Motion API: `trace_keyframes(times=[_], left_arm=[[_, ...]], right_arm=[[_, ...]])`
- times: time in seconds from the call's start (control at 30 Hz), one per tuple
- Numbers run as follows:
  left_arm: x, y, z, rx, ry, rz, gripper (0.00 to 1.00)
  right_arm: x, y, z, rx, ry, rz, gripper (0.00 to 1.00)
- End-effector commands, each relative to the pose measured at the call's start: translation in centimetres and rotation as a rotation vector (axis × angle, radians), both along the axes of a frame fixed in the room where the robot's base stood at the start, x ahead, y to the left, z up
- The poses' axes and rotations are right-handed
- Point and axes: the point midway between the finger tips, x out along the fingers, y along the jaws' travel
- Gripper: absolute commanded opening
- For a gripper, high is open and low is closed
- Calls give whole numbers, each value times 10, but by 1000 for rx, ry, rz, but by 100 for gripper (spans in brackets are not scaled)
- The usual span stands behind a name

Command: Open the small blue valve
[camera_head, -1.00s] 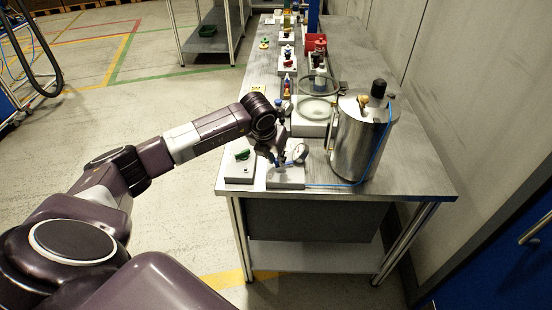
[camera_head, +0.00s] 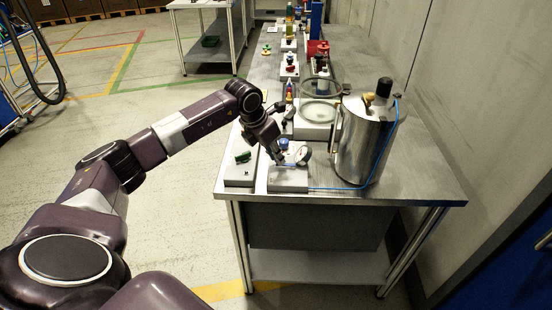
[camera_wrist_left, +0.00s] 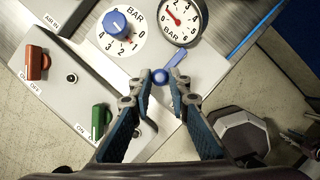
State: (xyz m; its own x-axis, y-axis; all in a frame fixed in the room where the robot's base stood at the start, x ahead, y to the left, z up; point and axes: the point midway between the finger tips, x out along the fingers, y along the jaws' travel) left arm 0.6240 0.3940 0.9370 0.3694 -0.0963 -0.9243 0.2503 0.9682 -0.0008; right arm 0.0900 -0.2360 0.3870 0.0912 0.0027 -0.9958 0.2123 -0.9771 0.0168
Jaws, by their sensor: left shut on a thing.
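The small blue valve (camera_wrist_left: 179,75) shows in the left wrist view as a blue lever and rounded body on a light grey block (camera_wrist_left: 150,105). My left gripper (camera_wrist_left: 175,80) has its fingertips on either side of the valve and is shut on it. In the head view my left gripper (camera_head: 279,158) reaches down onto the small block (camera_head: 288,181) at the table's near end. There the fingers largely hide the valve. My right gripper is not in view.
A larger blue dial knob (camera_wrist_left: 115,22) and a pressure gauge (camera_wrist_left: 180,20) sit close beyond the valve. Red (camera_wrist_left: 37,62) and green (camera_wrist_left: 100,120) switches are to the left. A metal tank (camera_head: 362,145) with a blue hose stands right on the table (camera_head: 420,180).

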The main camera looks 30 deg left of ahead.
Motion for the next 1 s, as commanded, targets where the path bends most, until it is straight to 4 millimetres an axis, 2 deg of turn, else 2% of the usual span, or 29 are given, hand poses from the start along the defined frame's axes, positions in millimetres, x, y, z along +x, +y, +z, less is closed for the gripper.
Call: trace_keyframes(times=[0.13,0.17,0.3,0.33,0.67,0.77,1.0], left_arm=[[1,1,2,1,-4,2,0],[1,1,2,1,-4,2,18],[1,1,2,1,-3,3,33],[1,1,2,1,-3,3,34],[-1,1,5,1,-3,3,34],[-5,3,17,2,-5,2,34],[-23,8,64,3,-7,3,34]], right_arm=[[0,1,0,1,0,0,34],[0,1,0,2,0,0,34],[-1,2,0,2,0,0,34],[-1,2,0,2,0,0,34],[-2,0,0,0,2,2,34],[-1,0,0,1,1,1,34],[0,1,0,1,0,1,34]])
